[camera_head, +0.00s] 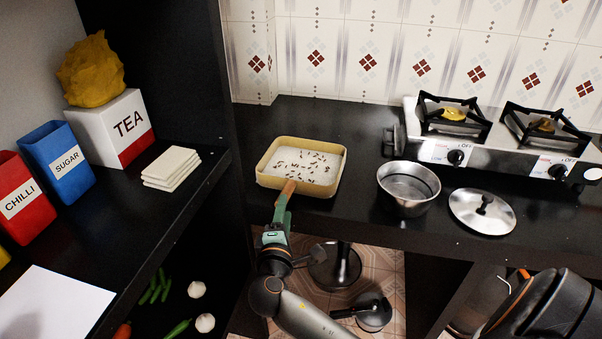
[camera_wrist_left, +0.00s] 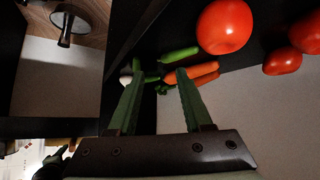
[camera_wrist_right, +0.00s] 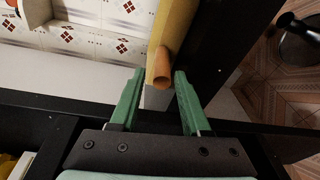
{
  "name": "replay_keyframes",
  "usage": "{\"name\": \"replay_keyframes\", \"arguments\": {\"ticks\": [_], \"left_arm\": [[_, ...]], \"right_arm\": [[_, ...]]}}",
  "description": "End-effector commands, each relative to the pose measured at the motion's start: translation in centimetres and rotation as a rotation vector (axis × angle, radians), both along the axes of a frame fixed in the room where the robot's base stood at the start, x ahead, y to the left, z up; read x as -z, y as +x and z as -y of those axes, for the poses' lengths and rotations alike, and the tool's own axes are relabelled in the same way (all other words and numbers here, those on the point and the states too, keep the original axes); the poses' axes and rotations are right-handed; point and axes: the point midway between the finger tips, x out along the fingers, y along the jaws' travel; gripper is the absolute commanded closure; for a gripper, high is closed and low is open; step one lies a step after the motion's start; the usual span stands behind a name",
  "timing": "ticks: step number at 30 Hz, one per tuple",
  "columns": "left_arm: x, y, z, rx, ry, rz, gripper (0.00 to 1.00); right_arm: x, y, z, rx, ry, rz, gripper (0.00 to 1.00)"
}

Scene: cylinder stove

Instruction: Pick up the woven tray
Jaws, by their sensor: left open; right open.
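The woven tray (camera_head: 262,180) is a shallow yellow square tray with a white inside and dark specks in it. It sits on the black counter, near its front edge. A brown handle (camera_head: 289,187) sticks out from its front. My right gripper (camera_head: 284,200) is open at the handle. In the right wrist view, the handle end (camera_wrist_right: 162,68) lies between or just beyond the fingertips, and the tray's yellow side (camera_wrist_right: 177,22) is behind it. I cannot tell whether the fingers touch the handle. My left gripper (camera_wrist_left: 160,74) is open and empty, and shows only in its wrist view.
A steel bowl (camera_head: 408,190), a lid (camera_head: 482,211) and a stove (camera_head: 500,155) are right of the tray. A shelf on the left holds the tea box (camera_head: 120,128), sugar box (camera_head: 66,162) and chilli box (camera_head: 22,200). Tomatoes (camera_wrist_left: 224,27) and carrots lie near my left gripper.

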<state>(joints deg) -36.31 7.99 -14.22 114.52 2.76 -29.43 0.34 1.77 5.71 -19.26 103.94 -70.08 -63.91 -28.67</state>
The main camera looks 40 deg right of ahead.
Motion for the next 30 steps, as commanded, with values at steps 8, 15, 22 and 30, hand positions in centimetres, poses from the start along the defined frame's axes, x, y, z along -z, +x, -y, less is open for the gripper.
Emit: {"name": "replay_keyframes", "arguments": {"ticks": [8, 15, 22, 30], "left_arm": [[0.1, 0.0, -0.1, 0.000, 0.002, -0.001, 0.50], [0.4, -0.1, -0.1, 0.001, 0.003, -0.002, 0.50], [0.5, -0.1, -0.1, 0.001, 0.004, -0.005, 0.50], [0.5, -0.1, 0.0, 0.002, 0.003, -0.005, 0.50]], "right_arm": [[0.4, 2.1, 1.7, -0.001, 0.001, -0.001, 0.53], [1.0, 4.6, 4.0, 0.000, 0.000, 0.000, 0.53], [1.2, 5.7, 4.9, -0.002, 0.003, 0.000, 0.53], [1.2, 5.6, 4.8, -0.002, 0.003, 0.000, 0.67]]}}
